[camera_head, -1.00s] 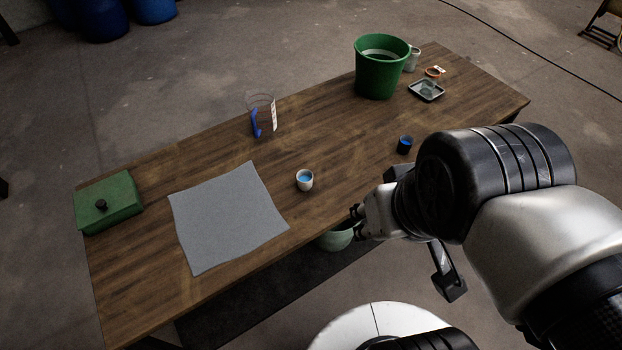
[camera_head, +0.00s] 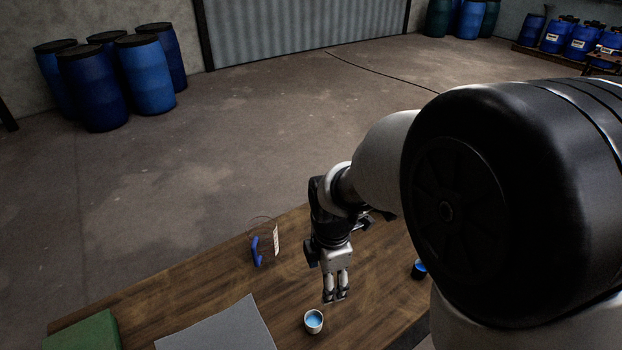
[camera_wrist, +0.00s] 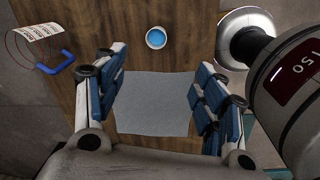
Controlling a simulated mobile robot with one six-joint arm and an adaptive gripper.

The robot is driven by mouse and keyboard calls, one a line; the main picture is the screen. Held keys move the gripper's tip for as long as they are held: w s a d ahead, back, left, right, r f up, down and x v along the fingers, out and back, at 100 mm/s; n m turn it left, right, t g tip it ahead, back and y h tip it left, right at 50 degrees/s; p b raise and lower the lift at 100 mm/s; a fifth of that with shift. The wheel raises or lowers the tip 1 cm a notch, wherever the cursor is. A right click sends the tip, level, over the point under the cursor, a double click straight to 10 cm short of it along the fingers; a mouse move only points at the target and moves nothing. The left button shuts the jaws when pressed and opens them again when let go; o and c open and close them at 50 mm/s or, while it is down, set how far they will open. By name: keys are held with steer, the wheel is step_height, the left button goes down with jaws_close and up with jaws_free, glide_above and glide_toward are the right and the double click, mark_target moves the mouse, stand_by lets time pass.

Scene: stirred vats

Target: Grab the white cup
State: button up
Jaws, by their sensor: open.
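The white cup (camera_head: 313,321) stands upright on the wooden table, right of the grey mat, with blue inside it. In the wrist view the white cup (camera_wrist: 156,38) is near the top centre, beyond the space between the fingers. My gripper (camera_head: 336,298) points down above the table, just behind and to the right of the cup in the head view. In the wrist view my gripper (camera_wrist: 165,95) has its blue-padded fingers spread wide, with nothing between them. The cup and fingers are apart.
A clear jug with a blue handle (camera_head: 257,250) stands left of my gripper. A dark cup (camera_head: 419,269) with blue inside stands to the right. The grey mat (camera_head: 222,328) and a green box (camera_head: 84,333) lie to the left. Bare wood surrounds the cup.

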steer(key=w+a+f+n+g, duration=0.1)
steer(key=a+f+n, duration=0.2)
steer(key=f+n, duration=0.35)
steer(key=m+b, duration=0.1)
steer(key=b, duration=0.2)
glide_above(313, 320)
steer(key=s, duration=0.2)
steer(key=f, duration=1.2)
steer(key=shift+s+a, duration=0.1)
steer(key=shift+a, duration=0.1)
steer(key=shift+w+d+f+b, duration=0.15)
steer(key=shift+f+b, duration=0.5)
steer(key=shift+f, duration=0.9)
steer(key=shift+w+d+f+b, duration=0.1)
steer(key=shift+f+b, duration=0.5)
steer(key=shift+f, duration=0.95)
steer(key=shift+c, duration=0.5)
steer(key=c, duration=1.1)
